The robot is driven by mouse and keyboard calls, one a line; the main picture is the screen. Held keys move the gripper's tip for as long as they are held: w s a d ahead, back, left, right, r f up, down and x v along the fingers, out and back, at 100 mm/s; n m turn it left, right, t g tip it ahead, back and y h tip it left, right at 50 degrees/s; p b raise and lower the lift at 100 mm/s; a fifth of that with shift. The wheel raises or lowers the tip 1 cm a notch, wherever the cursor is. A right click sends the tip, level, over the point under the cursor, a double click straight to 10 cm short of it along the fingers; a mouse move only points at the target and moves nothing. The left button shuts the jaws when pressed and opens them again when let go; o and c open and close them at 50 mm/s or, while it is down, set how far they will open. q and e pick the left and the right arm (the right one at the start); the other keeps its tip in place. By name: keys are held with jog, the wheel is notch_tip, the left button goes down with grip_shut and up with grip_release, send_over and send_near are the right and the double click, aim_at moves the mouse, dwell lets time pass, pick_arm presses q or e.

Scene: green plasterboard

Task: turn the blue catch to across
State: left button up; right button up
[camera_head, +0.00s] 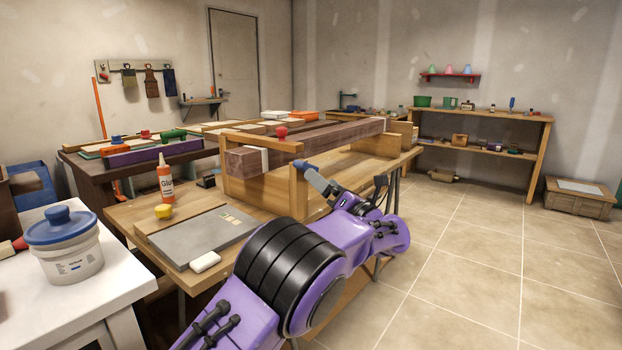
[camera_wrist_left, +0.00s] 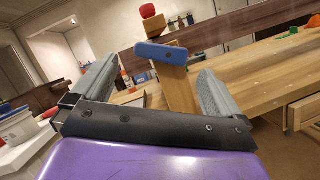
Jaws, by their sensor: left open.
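The blue catch (camera_wrist_left: 161,53) is a short bar with a screw-like dot near its middle, at the top of a wooden post (camera_wrist_left: 181,92). In the wrist view it lies roughly crosswise to the post, slightly slanted. In the head view the catch (camera_head: 304,165) shows small at the near end of the wooden frame (camera_head: 292,192), partly hidden by my gripper. My left gripper (camera_wrist_left: 158,68) is open, one grey finger on each side of the catch's line. The catch appears ahead between the fingertips; I cannot tell whether they touch it. My right gripper is not in view.
A dark wooden beam (camera_head: 330,138) lies along the frame, with a red knob (camera_head: 281,132) above. A grey board (camera_head: 206,234), white block (camera_head: 205,262) and glue bottle (camera_head: 166,178) are on the bench. A white bucket (camera_head: 65,248) stands left. The tiled floor (camera_head: 470,240) at right is clear.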

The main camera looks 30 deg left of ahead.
aim_at(313, 167)
pick_arm(q)
jog(key=x, duration=0.6)
jog(key=shift+f, duration=0.1)
jog(key=c, duration=0.9)
jog(key=shift+c, duration=0.2)
jog(key=shift+m, duration=0.3)
jog(key=m+h+p, duration=0.1)
jog(key=m+p, duration=0.3)
jog(key=r+m+t+h+p, duration=0.1)
jog(key=m+h+p, duration=0.1)
jog(key=m+p, duration=0.2)
jog(key=m+t+h+p, duration=0.1)
jog(key=m+p, duration=0.3)
jog(key=p, duration=0.1)
jog(key=shift+w+r+h, duration=0.15)
jog(key=shift+w+h, duration=0.1)
jog(key=shift+h, duration=0.05)
jog(key=shift+m+p, duration=0.8)
jog(key=shift+p, duration=0.1)
jog(key=shift+h, duration=0.3)
jog(key=shift+f, duration=0.25)
